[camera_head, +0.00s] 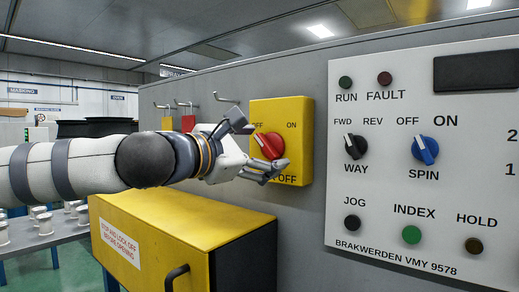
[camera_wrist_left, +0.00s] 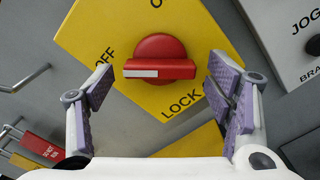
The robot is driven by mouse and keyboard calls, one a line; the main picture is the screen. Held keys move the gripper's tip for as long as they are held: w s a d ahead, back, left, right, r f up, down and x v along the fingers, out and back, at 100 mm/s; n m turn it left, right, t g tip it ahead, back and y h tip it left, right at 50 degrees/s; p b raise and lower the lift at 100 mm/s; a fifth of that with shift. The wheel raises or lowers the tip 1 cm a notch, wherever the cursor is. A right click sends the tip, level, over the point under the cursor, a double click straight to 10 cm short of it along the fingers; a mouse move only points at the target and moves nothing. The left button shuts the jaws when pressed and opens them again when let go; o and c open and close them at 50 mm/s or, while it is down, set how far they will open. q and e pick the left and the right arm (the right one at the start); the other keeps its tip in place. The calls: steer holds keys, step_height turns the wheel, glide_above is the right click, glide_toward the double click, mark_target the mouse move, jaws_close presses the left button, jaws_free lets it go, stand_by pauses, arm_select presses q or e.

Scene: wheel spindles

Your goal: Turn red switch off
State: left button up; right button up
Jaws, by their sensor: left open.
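The red switch (camera_head: 268,146) is a round knob with a bar handle on a yellow plate (camera_head: 305,150) on the grey machine wall. In the left wrist view the red switch (camera_wrist_left: 158,58) has its bar lying level, the white mark pointing left, near the OFF lettering. LOCK lettering is below right. My left gripper (camera_head: 262,148) is open in front of the knob. In the wrist view the purple-padded fingers of the left gripper (camera_wrist_left: 162,88) stand on either side of the knob, with gaps showing. In the head view the gripper hides part of the plate's lettering. My right gripper is not in view.
A grey control panel (camera_head: 382,200) with several knobs and buttons is right of the plate. A yellow box (camera_head: 190,215) with a black handle (camera_head: 178,278) juts out below the arm. Hooks (camera_head: 226,98) with tags are at left. A bench (camera_head: 60,232) with metal parts stands far left.

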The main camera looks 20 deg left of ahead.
arm_select(q)
steer(key=v, duration=1.2)
